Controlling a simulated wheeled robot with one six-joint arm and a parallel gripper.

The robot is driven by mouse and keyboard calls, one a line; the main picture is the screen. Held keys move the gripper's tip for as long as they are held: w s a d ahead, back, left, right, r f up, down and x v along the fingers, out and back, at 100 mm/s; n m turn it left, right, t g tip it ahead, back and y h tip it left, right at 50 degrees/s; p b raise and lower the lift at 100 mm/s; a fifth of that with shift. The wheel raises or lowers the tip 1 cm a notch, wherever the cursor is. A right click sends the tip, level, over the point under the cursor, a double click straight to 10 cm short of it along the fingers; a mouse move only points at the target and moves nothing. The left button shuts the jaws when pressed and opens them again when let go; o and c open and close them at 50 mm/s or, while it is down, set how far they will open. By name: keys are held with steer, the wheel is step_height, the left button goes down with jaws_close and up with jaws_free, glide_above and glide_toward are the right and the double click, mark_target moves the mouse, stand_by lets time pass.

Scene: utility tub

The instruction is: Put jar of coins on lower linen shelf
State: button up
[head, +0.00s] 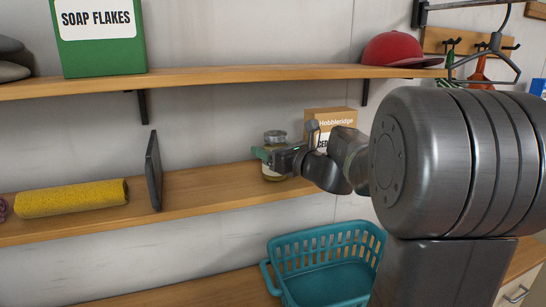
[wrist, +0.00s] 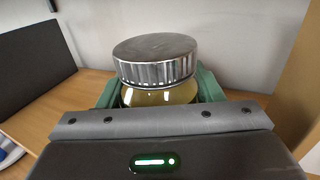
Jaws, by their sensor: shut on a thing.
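The jar of coins (head: 273,172) is a small glass jar with a grey metal lid, upright at the lower wooden shelf (head: 200,186) in the head view. In the wrist view its lid (wrist: 156,58) and yellowish contents show between the green finger pads. My gripper (head: 268,155) is shut on the jar, reaching in from the right. The jar's base appears at the shelf surface; I cannot tell whether it touches. The gripper body hides the jar's lower part in the wrist view.
A dark upright divider (head: 154,170) and a yellow roll (head: 72,198) are left on the lower shelf. A cardboard box (head: 331,122) stands right of the jar. The upper shelf (head: 220,75) is overhead; a teal basket (head: 325,262) is below. Shelf between divider and jar is clear.

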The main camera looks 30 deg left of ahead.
steer(key=shift+w+a, duration=0.1)
steer(key=shift+w, duration=0.1)
steer(key=shift+s, duration=0.1)
steer(key=shift+s, duration=0.1)
steer(key=shift+f, duration=0.2)
steer(key=o, duration=1.5)
steer(key=shift+o, duration=0.3)
steer(key=shift+r, duration=0.1)
steer(key=shift+r, duration=0.2)
steer(key=b+v, duration=0.2)
steer(key=v, duration=1)
